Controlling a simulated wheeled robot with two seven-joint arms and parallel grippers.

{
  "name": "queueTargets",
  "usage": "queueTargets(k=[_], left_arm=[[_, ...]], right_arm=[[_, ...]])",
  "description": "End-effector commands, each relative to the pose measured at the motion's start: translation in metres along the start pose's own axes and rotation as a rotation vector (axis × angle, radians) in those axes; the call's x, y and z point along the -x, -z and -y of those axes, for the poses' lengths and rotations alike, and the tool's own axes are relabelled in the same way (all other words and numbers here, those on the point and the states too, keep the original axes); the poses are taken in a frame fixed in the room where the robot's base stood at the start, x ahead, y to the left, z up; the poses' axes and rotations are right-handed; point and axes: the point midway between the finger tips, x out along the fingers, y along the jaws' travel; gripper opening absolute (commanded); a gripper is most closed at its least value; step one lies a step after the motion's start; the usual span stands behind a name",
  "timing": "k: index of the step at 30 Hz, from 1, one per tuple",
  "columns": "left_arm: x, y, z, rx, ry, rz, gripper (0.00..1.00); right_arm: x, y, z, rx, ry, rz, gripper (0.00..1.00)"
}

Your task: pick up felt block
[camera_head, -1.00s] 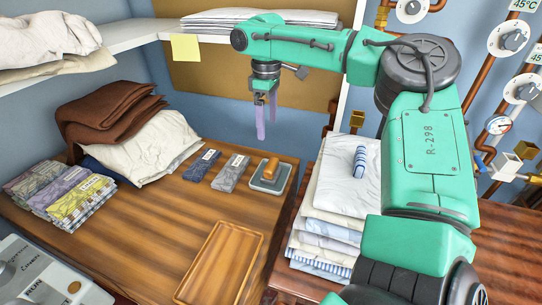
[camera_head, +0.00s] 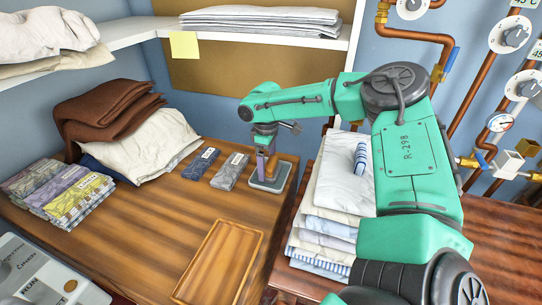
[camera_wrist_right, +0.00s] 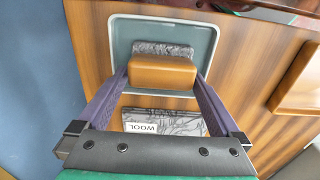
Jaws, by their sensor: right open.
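The felt block, with its wooden top (camera_wrist_right: 162,73) and grey felt edge, rests in a shallow grey tray (camera_wrist_right: 122,38) in the right wrist view. In the head view the block (camera_head: 272,166) is partly hidden by my right gripper (camera_head: 264,165). That gripper points down at the tray, close to the block. In the right wrist view its two purple fingers (camera_wrist_right: 159,80) are open, one on each side of the wooden top, with gaps visible. My left gripper is not in view.
Beside the tray lie a grey folded cloth labelled WOOL (camera_wrist_right: 160,121) and a dark blue one (camera_head: 200,164). A wooden tray (camera_head: 220,262) lies nearer on the table. A stack of folded linen (camera_head: 325,222) with a striped roll (camera_head: 360,158) stands to the right.

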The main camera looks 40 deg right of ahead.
Motion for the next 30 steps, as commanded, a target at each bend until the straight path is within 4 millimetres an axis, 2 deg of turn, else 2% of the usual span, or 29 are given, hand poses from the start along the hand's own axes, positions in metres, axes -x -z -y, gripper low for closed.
queueTargets(k=[2,6,7,15,20,23,30], left_arm=[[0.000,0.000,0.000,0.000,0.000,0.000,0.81],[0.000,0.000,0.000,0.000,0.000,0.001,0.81],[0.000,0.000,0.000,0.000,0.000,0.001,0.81],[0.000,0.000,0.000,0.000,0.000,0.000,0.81],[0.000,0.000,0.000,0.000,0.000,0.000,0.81],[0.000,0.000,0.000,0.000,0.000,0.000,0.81],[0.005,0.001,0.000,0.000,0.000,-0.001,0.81]], right_arm=[[0.000,0.000,0.000,0.000,0.000,0.000,1.00],[0.001,0.000,0.000,0.000,0.000,0.000,0.46],[0.001,0.000,0.000,0.000,0.000,0.000,0.37],[0.003,0.000,0.000,0.000,-0.001,-0.001,0.36],[0.018,0.001,-0.001,-0.001,-0.002,-0.003,0.36],[0.040,0.001,-0.001,-0.002,-0.003,-0.005,0.36],[0.126,0.001,-0.001,-0.001,-0.004,-0.005,0.36]])
